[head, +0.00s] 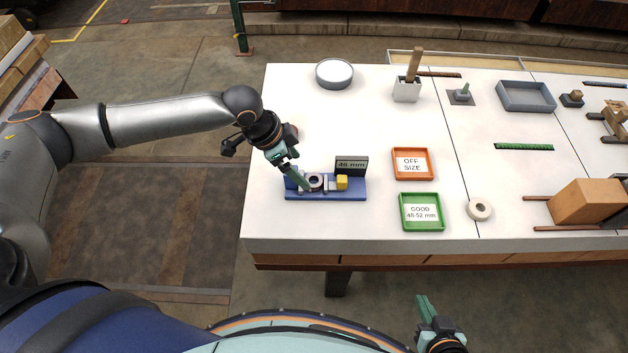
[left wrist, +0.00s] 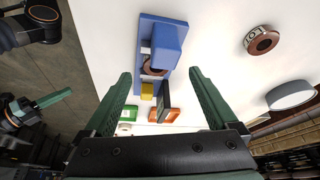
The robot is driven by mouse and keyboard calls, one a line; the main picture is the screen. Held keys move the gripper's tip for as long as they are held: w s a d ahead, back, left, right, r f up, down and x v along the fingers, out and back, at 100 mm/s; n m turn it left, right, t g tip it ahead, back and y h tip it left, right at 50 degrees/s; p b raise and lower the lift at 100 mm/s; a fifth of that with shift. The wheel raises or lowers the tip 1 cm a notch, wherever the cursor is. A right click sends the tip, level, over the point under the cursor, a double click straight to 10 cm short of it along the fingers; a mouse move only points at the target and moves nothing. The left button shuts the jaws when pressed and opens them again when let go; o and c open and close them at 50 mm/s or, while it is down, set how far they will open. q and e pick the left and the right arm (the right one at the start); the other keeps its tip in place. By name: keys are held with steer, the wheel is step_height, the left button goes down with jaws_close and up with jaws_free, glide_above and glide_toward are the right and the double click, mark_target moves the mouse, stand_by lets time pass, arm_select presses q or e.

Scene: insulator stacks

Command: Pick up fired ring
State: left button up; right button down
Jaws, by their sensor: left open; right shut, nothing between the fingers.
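A dark-holed ring (head: 314,180) sits in the blue gauge fixture (head: 328,194), beside a yellow block (head: 342,183); in the left wrist view this ring (left wrist: 151,67) looks brown and is partly covered by the fixture's blue block. A second brown ring (left wrist: 262,40) with a pale marked top lies on the table, apart from the fixture; in the head view it is mostly hidden behind my left wrist. My left gripper (head: 300,178) is open above the fixture's left end, with nothing between its fingers. My right gripper (head: 425,307) is shut and empty, in front of the table.
A millimetre display (head: 352,165) stands behind the fixture. An orange OFF SIZE tray (head: 430,164) and green GOOD tray (head: 441,226) are to the right. A cream ring (head: 479,209) lies beside the green tray. A round grey dish (head: 335,75) stands at the back.

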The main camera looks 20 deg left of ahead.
mark_target(310, 175)
arm_select(q)
steer(key=x, duration=0.2)
steer(key=d+x, duration=0.1)
steer(key=x, duration=0.2)
steer(key=shift+d+f, duration=0.1)
steer(key=shift+f, duration=0.05)
steer(key=shift+c, duration=0.2)
steer(key=c, duration=1.4)
steer(key=shift+r, duration=0.35)
steer(key=r, duration=0.3)
steer(key=shift+s, duration=0.2)
steer(key=s+d+r+p, duration=0.1)
steer(key=s+d+r, duration=0.3)
steer(key=s+r, duration=0.5)
steer(key=s, duration=0.3)
steer(key=shift+s+d+r, duration=0.15)
steer(key=shift+s+d, duration=0.1)
steer(key=shift+s, duration=0.15)
